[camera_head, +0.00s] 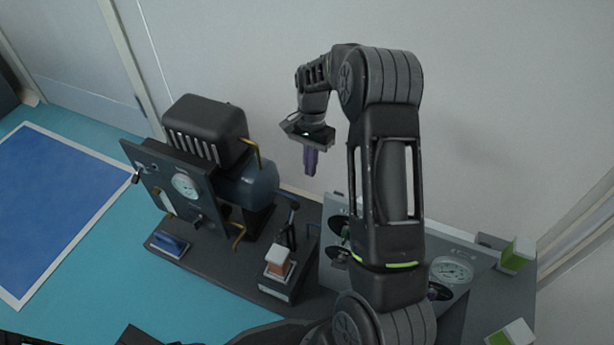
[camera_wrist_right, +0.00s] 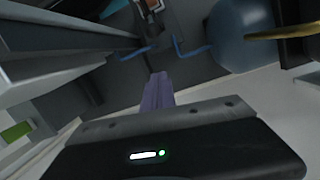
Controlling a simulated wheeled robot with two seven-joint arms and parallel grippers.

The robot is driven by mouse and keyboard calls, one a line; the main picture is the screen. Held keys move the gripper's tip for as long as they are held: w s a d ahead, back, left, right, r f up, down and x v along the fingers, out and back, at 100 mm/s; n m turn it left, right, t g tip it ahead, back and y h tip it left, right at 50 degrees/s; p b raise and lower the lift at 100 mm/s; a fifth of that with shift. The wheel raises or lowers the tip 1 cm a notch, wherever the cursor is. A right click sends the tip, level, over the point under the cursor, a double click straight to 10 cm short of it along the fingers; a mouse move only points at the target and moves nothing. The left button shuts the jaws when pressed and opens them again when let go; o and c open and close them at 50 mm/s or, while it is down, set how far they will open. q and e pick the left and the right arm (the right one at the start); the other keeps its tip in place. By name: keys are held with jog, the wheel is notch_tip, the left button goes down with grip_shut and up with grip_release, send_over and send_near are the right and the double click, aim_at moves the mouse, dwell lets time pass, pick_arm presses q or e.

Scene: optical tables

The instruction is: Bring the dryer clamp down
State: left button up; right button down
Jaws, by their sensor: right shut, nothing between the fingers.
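What looks like the dryer clamp (camera_head: 286,236) is a small dark lever mechanism beside a block with an orange-and-white top (camera_head: 278,262), on the dark base plate of the compressor rig. Its exact parts are too small to tell. A blue-ended lever (camera_head: 293,205) rises near it. My right gripper (camera_head: 311,172), with purple fingers, is shut and empty, pointing down above and behind this spot, apart from it. In the right wrist view the shut fingers (camera_wrist_right: 157,88) point toward two blue bent handles (camera_wrist_right: 190,50) and the base. My left gripper is not seen.
A black motor housing (camera_head: 205,130), blue tank (camera_head: 252,185) and gauge panel (camera_head: 180,188) stand left of the gripper. A grey panel with a gauge (camera_head: 452,270) and green-and-white blocks (camera_head: 516,254) are at the right. My right arm hides part of that panel. A blue mat (camera_head: 55,200) lies far left.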

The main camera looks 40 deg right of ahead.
notch_tip(320, 180, down, 10)
jog(key=s+a+b, duration=0.1)
jog(key=b, duration=0.3)
jog(key=a+r, duration=0.1)
jog(key=s+a+r+b, duration=0.1)
jog(key=a+r, duration=0.1)
jog(key=shift+s+a, duration=0.1)
jog(key=shift+a, duration=0.2)
jog(key=shift+a+r, duration=0.1)
jog(key=shift+r, duration=0.05)
